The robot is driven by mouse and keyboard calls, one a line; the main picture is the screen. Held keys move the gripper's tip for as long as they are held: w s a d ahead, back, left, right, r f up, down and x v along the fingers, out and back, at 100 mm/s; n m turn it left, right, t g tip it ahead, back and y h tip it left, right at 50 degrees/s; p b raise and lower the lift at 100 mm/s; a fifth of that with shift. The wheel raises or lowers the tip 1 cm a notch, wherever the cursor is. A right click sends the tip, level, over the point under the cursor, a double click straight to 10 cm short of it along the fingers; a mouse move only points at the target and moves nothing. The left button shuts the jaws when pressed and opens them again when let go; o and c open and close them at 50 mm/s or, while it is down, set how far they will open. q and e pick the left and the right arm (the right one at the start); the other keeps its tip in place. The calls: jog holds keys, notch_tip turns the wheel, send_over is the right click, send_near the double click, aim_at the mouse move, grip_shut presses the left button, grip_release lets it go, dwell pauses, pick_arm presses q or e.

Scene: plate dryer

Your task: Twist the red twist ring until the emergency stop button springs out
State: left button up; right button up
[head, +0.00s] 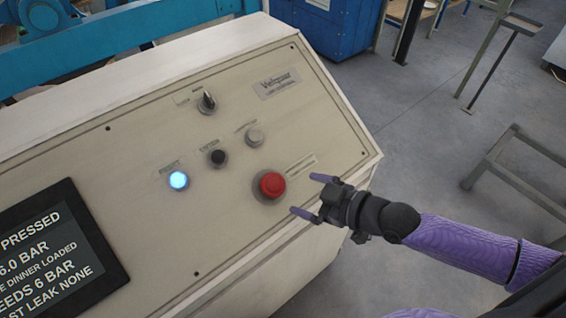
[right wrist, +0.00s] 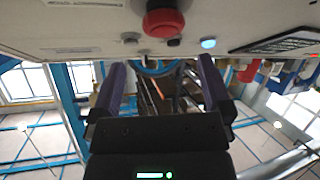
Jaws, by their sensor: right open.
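The red emergency stop button (head: 271,184) sits low on the right part of the beige sloped panel (head: 130,210). I cannot tell the twist ring apart from the button's red head. My right gripper (head: 306,195) is open and empty, just to the right of the button, with its two purple fingers apart and pointing toward it. In the right wrist view the red button (right wrist: 164,20) shows at the top, beyond and above the gap between the open fingers (right wrist: 160,85). The fingers do not touch it. My left gripper is not in view.
The panel also carries a lit blue button (head: 178,181), a black button (head: 218,158), a pale button (head: 254,137) and a selector switch (head: 208,101). A dark display (head: 60,255) is at lower left. Open floor (head: 430,130) lies right of the panel.

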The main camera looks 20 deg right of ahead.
aim_at(278, 187)
jog(key=b+x, duration=0.2)
jog(key=x, duration=0.6)
jog(key=shift+a+f, duration=0.15)
jog(key=shift+a, duration=0.15)
jog(key=shift+w+a+f+b, duration=0.1)
jog(key=shift+w+a+b, duration=0.2)
jog(key=shift+w+a, duration=0.1)
jog(key=shift+d, duration=0.1)
